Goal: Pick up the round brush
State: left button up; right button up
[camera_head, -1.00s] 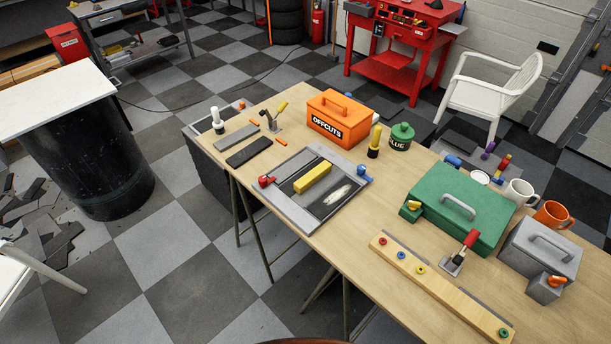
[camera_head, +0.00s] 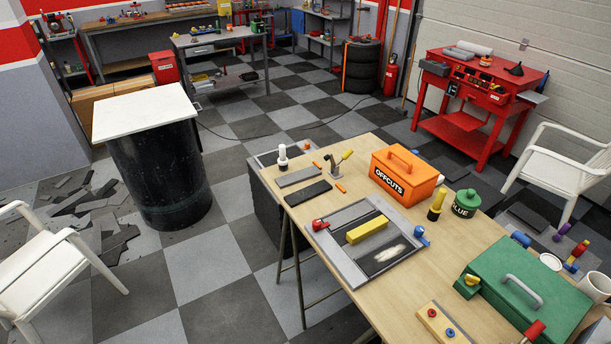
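Two small upright things on the wooden workbench (camera_head: 400,292) look brush-like. One has a yellow handle and a dark round lower end, the yellow-and-black piece (camera_head: 437,204), standing between the orange OFFCUTS box (camera_head: 404,176) and the green GLUE pot (camera_head: 466,204). The other, a white-and-dark piece (camera_head: 283,156), stands at the bench's far left end. I cannot tell for certain which is the round brush. Neither of my grippers is in view.
A board with a yellow block (camera_head: 367,232) lies mid-bench. A green case (camera_head: 528,297) stands at right. White chairs stand at left (camera_head: 45,262) and right (camera_head: 563,170). A black drum with a white top (camera_head: 145,112) stands left. Checkered floor is open between drum and bench.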

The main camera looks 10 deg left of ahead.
aim_at(283, 162)
jog(key=u, duration=1.6)
jog(key=i, duration=2.15)
jog(key=z, duration=2.05)
